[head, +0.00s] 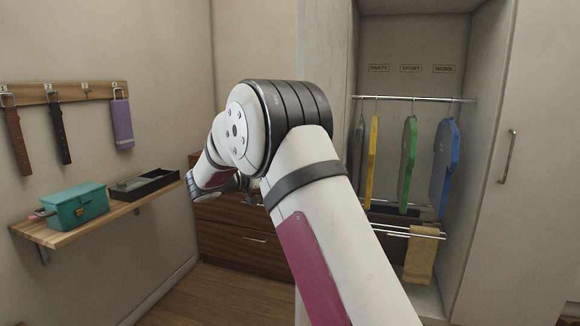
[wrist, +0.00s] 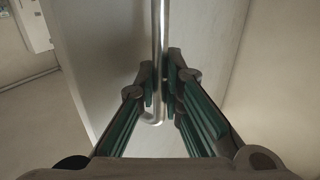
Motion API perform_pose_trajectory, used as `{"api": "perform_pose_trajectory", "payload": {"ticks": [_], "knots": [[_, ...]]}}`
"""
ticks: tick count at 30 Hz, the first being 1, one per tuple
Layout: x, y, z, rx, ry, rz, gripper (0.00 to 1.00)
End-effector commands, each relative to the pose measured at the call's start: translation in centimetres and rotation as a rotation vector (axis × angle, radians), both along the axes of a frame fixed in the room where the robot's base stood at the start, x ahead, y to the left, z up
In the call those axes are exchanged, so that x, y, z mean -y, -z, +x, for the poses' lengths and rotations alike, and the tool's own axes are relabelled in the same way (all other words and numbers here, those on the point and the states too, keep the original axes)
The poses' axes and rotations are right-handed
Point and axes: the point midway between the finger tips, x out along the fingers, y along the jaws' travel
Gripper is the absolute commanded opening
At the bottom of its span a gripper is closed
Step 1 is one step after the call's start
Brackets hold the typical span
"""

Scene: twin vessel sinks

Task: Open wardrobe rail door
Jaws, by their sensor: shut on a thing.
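In the wrist view my gripper (wrist: 160,82) is shut around a vertical metal bar handle (wrist: 159,35), one finger on each side. The handle's lower end bends towards a pale door panel (wrist: 100,50). In the head view my arm hides the gripper and the gripped handle. The wardrobe stands at the right, its rail compartment (head: 412,40) in view. A pale upright panel (head: 330,50), seen at a steep angle, stands at its left side. The rail (head: 425,98) carries yellow (head: 374,150), green (head: 408,165) and blue (head: 445,160) hanging pieces.
A closed door with a bar handle (head: 507,157) is at the right. A yellow cloth (head: 421,258) hangs on a lower rack. A wooden shelf (head: 60,236) at the left holds a teal box (head: 75,207) and a black tray (head: 145,186). Brown drawers (head: 235,225) stand behind my arm.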

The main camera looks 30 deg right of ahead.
Motion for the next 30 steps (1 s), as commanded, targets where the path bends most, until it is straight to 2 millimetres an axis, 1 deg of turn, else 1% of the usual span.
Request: {"api": "perform_pose_trajectory", "payload": {"ticks": [2, 3, 5, 15, 19, 23, 30], "knots": [[0.3, -0.4, 0.0, 0.005, 0.002, -0.007, 0.00], [0.3, -0.4, 0.0, 0.005, 0.002, -0.008, 0.15], [0.3, -0.4, 0.0, 0.005, 0.002, -0.007, 0.29], [0.1, -0.2, 0.0, 0.002, 0.001, -0.003, 0.29], [-0.8, -0.1, -0.1, 0.002, -0.001, -0.002, 0.29], [-3.0, -0.1, -0.2, 0.002, -0.003, -0.003, 0.29], [-7.8, -0.1, -0.8, 0.002, -0.002, -0.003, 0.29]]}}
